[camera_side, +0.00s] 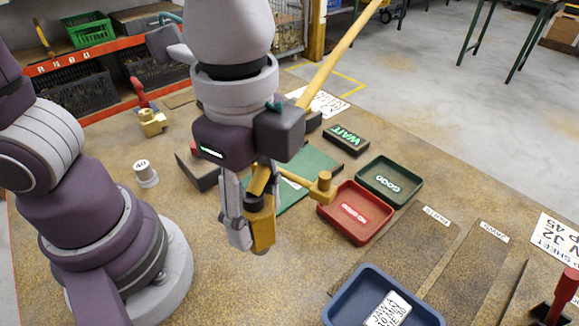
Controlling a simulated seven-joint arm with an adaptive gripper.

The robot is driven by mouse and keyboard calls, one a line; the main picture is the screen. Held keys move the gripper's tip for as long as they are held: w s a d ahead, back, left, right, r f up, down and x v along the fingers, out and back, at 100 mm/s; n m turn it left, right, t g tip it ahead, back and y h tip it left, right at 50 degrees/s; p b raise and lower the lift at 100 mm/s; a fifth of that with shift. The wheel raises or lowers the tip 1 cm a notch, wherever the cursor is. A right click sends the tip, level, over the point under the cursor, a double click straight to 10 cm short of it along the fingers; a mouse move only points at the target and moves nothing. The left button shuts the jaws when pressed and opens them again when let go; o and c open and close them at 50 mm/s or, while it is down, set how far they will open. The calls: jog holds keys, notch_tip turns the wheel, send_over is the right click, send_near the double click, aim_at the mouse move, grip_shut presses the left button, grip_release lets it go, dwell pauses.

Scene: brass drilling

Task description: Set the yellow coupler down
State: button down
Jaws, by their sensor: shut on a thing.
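My gripper (250,222) points down above the brown speckled bench, near the middle of the view. It is shut on a yellow piece, which I take to be the yellow coupler (263,234). The coupler hangs at the fingertips, with a dark band above its yellow lower end. The fingers and gripper body hide part of it. A yellow arm with a rounded end (323,187) shows just right of the fingers; whether it joins the held piece I cannot tell. The coupler appears to be above the bench, left of the red tray.
A red "NO GOOD" tray (344,228), green "GOOD" tray (414,187) and blue tray (432,318) stand right. A dark "WAIT" block (360,146) and green plate (320,160) lie behind. A yellow fitting (152,124) and white "40" cylinder (145,178) are left.

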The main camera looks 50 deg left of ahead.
jog(key=w+a+n, duration=0.4)
jog(key=a, duration=0.4)
jog(key=w+a+n, duration=0.3)
jog(key=w+a, duration=0.1)
jog(key=a, duration=0.3)
jog(key=s+a+n, duration=0.4)
jog(key=a, duration=0.4)
jog(key=s+a+n, duration=0.3)
jog(key=a, duration=0.4)
notch_tip(320, 180, down, 9)
jog(key=shift+w+a+f, duration=0.8)
jog(key=shift+w+a, duration=1.1)
jog(key=shift+a, duration=0.05)
jog(key=shift+w+a+f, duration=0.85)
jog(key=shift+w+a, duration=1.05)
jog(key=shift+a, duration=0.05)
jog(key=shift+w+a+f, duration=0.8)
jog(key=shift+w+a, duration=1.1)
jog(key=shift+a, duration=0.05)
